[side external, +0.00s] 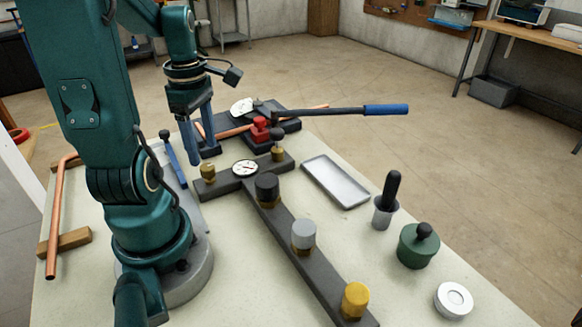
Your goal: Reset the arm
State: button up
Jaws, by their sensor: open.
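My gripper (198,145) hangs from my teal arm in the side external view. Its two blue-grey fingers point down and stand apart, with nothing seen between them. It is above the table near the left end of a dark bar with a brass fitting (208,172) and a round gauge (245,168). The gripper appears clear of these, though the exact height is hard to tell. My arm's base stands at the left part of the pale table (240,262).
A long dark rail (290,238) carries black, grey and yellow knobs. A bender with a blue-handled lever (385,109) lies behind. An empty grey tray (335,182), a black-handled tool in a cup (386,200), a green pot (417,250) and a white disc (454,299) stand right. A copper pipe (56,215) lies left.

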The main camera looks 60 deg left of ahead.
jog(key=shift+r, duration=0.25)
jog(key=w+d+r+m+t, duration=0.1)
jog(key=d+r+m+t, duration=0.1)
jog(key=d+m, duration=0.7)
jog(key=w+d+r+m+t, duration=0.2)
jog(key=d+m, duration=0.7)
jog(key=m, duration=0.8)
jog(key=shift+w+d+r+m+t, duration=0.15)
jog(key=shift+d+r+m+t, duration=0.25)
jog(key=shift+r+t, duration=0.45)
